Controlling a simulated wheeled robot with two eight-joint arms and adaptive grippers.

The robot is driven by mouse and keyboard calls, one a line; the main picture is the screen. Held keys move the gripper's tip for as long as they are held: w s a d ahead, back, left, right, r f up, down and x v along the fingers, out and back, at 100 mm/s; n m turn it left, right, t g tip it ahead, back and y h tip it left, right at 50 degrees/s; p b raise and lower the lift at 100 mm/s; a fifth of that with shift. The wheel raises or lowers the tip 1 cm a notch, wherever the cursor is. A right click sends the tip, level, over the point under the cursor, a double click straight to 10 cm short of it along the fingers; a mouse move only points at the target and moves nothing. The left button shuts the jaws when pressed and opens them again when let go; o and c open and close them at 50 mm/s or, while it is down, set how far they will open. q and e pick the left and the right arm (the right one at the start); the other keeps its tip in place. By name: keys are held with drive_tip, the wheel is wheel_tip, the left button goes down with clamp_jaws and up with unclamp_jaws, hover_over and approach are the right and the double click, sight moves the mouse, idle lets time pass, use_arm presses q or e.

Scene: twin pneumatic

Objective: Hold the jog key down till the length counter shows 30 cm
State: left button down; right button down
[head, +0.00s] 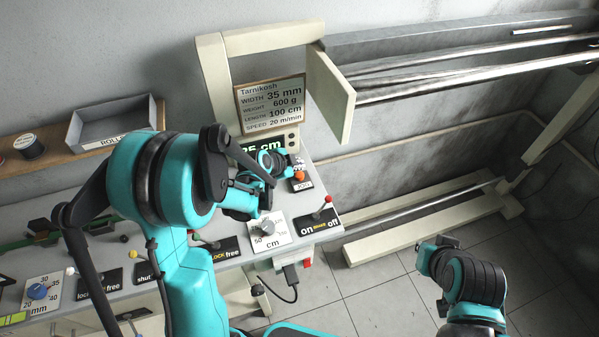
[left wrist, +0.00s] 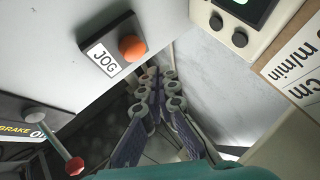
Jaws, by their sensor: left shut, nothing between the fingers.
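The jog key is an orange round button (head: 299,175) on a small box labelled JOG at the right end of the bench; it also shows in the left wrist view (left wrist: 132,48). My left gripper (head: 284,160) is shut and empty just beside the key. In the left wrist view its fingertips (left wrist: 153,78) lie right of and below the button, apart from it in the picture. My right gripper (head: 437,252) hangs over the floor, away from the bench.
A red-tipped brake lever (head: 328,200) stands on its on/off plate near the bench corner. A cm dial (head: 267,227) sits left of it. A framed sign (head: 271,104) stands behind the counter. Rails (head: 450,75) run right; the floor (head: 390,300) is clear.

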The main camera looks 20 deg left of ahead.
sight(298, 176)
use_arm(q)
wheel_tip(298, 176, up, 3)
drive_tip(key=shift+r+p, duration=0.2)
drive_tip(key=shift+p, duration=0.8)
drive_tip(key=shift+s, duration=0.15)
drive_tip(key=s+r+n+y+b, duration=0.1)
drive_tip(key=s+n, duration=0.5)
drive_tip(key=s, duration=0.6)
drive_tip(key=s+r+n+g+y+b, duration=0.1)
drive_tip(key=s+n+b, duration=0.4)
drive_tip(key=s, duration=0.7)
wheel_tip(298, 176, up, 2)
drive_tip(key=shift+s+r+n+y, duration=0.1)
drive_tip(key=shift+s+n+y, duration=0.4)
drive_tip(key=shift+n, duration=0.5)
drive_tip(key=shift+w, duration=0.15)
idle(1.2)
